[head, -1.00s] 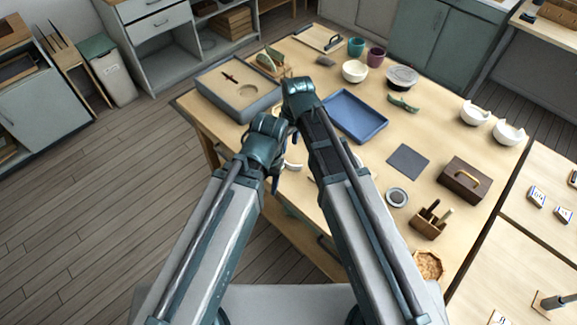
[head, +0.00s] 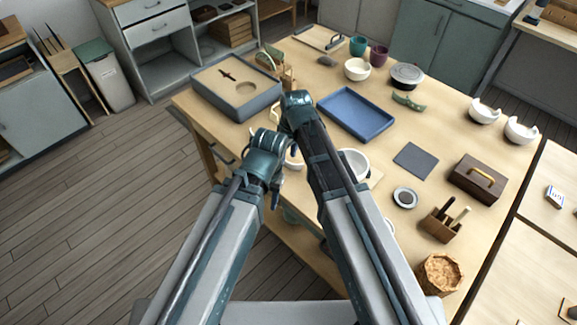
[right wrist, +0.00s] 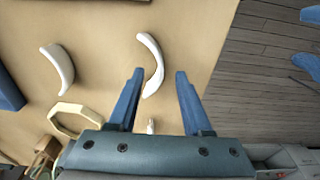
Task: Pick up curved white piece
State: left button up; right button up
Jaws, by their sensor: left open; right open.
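Two curved white pieces lie on the wooden table in the right wrist view. One curved white piece (right wrist: 152,64) is just ahead of my right gripper (right wrist: 160,74), near its left fingertip, with its lower end reaching between the fingers. The other curved white piece (right wrist: 57,65) lies farther left. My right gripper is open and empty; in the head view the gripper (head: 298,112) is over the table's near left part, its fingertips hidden. My left gripper (head: 268,170) is open, lower and at the table's near edge. A white shape (head: 295,158) shows partly between the arms.
A blue tray (head: 356,113), a grey box (head: 236,92) and a white bowl (head: 353,164) partly behind my right arm stand nearby. An octagonal cream ring (right wrist: 64,110) lies left of my right gripper. Blue finger-like parts (right wrist: 308,64) show at the right edge. The table's edge is close.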

notch_tip(320, 180, down, 2)
jog(key=shift+w+a+f+b, duration=0.1)
jog(key=shift+f+b, duration=0.15)
jog(key=shift+b, duration=0.45)
pick_arm(q)
notch_tip(320, 180, down, 2)
jog(key=shift+f, duration=0.2)
pick_arm(e)
jog(key=shift+r, duration=0.1)
grip_shut()
pick_arm(q)
jog(key=shift+r, duration=0.1)
pick_arm(e)
jog(key=shift+r, duration=0.1)
